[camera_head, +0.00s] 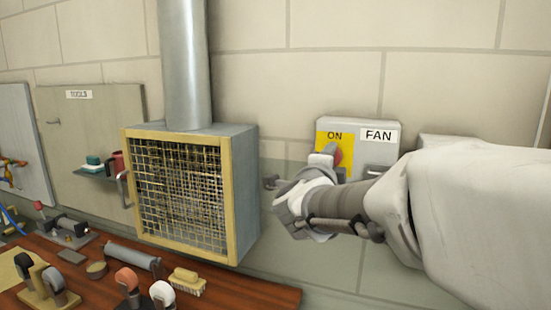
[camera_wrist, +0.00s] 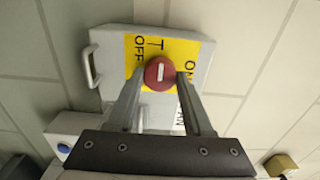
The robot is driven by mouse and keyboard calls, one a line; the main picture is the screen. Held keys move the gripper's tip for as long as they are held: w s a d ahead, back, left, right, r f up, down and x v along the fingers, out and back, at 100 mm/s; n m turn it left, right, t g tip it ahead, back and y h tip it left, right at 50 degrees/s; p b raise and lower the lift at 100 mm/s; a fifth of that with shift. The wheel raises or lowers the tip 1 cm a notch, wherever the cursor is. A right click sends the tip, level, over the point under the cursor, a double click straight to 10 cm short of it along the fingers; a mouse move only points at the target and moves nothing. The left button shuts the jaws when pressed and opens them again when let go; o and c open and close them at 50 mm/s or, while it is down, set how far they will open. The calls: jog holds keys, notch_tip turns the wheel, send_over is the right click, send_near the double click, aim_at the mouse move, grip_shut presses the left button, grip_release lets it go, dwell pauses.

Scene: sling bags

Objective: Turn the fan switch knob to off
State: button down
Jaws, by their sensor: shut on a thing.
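The fan switch knob (camera_wrist: 160,73) is red and round with a white line on its face. In the wrist view the line runs nearly upright in the picture, between the OFF and ON words. It sits on a yellow plate (camera_wrist: 190,50) on a grey switch box (camera_wrist: 112,62). My gripper (camera_wrist: 160,82) is shut on the knob, one finger on each side. In the head view the box (camera_head: 360,128) hangs on the wall with ON and FAN labels; my gripper (camera_head: 336,162) hides most of the knob (camera_head: 338,155) and the lower yellow plate.
A mesh-fronted fan box (camera_head: 245,185) with a metal duct (camera_head: 185,65) stands left of my gripper. A wooden bench (camera_head: 235,290) with several tools lies below left. A handle (camera_wrist: 92,66) juts from the switch box's side. Another grey box (camera_head: 447,142) is right of it.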

dwell(0.3)
jog(key=shift+c, duration=1.5)
grip_release()
jog(key=shift+s, duration=0.15)
jog(key=v, duration=1.7)
